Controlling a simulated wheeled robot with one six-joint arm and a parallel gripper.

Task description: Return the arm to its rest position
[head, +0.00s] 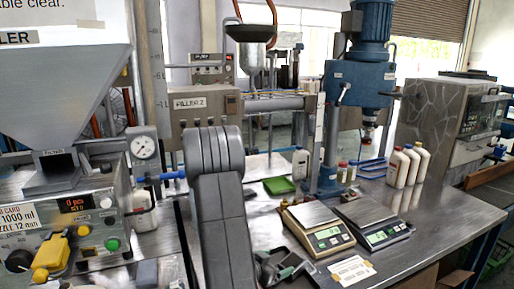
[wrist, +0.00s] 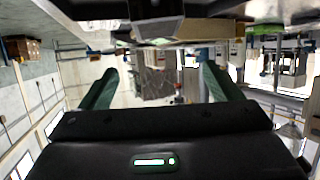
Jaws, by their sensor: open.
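My grey arm (head: 222,215) rises in front of me in the head view, its rounded joint near the picture's middle. My gripper (head: 295,268) is low in the head view, beside the near side of the left scale (head: 326,238). In the wrist view its two green fingers stand well apart, with nothing held between my gripper's fingertips (wrist: 158,80). The wrist view looks upside down. I cannot tell whether the gripper touches the table.
A second scale (head: 382,235) stands to the right, with a paper card (head: 352,271) in front. Several white bottles (head: 398,168) stand behind. A blue press (head: 359,90), a green tray (head: 279,186) and the left filler machine (head: 75,215) surround the metal table (head: 452,205).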

